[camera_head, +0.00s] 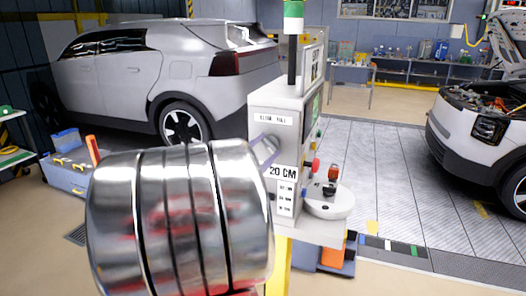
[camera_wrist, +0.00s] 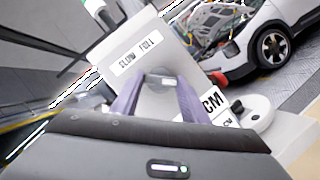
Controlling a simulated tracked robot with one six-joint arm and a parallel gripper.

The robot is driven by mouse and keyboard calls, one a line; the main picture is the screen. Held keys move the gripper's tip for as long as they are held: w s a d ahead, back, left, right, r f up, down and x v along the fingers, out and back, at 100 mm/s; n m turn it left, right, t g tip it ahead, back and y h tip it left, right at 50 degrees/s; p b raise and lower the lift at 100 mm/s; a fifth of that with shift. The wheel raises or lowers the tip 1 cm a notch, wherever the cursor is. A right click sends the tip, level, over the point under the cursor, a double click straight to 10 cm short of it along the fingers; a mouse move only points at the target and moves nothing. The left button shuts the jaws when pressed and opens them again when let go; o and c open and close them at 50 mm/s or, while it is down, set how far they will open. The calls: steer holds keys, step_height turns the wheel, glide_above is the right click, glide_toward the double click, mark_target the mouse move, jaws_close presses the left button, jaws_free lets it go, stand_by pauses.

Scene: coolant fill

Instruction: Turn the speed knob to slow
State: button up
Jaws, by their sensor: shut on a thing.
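A white machine cabinet (camera_head: 285,105) stands in the middle of the head view, with a small text label (camera_head: 273,119) on its face. The same label shows in the wrist view (camera_wrist: 136,57), tilted; its wording is hard to read. Below it, my gripper (camera_wrist: 163,78) has its two lavender fingers on either side of a grey round knob (camera_wrist: 160,85) on that face. The fingers are shut on the knob. In the head view my gripper (camera_head: 265,152) reaches the cabinet face from the left, and my shiny arm hides the knob. The knob's setting cannot be read.
A "20 CM" sign (camera_head: 283,172) is below on the cabinet. A round white shelf (camera_head: 328,203) with a red-and-black fitting (camera_head: 332,178) juts out to the right. A grey car (camera_head: 150,75) stands behind left, and a white car with raised hood (camera_head: 485,130) stands right.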

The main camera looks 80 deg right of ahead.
steer(key=shift+f+n, duration=0.25)
steer(key=shift+n, duration=0.15)
steer(key=o, duration=0.7)
steer(key=shift+w+d, duration=0.1)
steer(key=o, duration=0.4)
steer(key=shift+r, duration=0.15)
steer(key=shift+c, duration=0.2)
steer(key=v, duration=1.4)
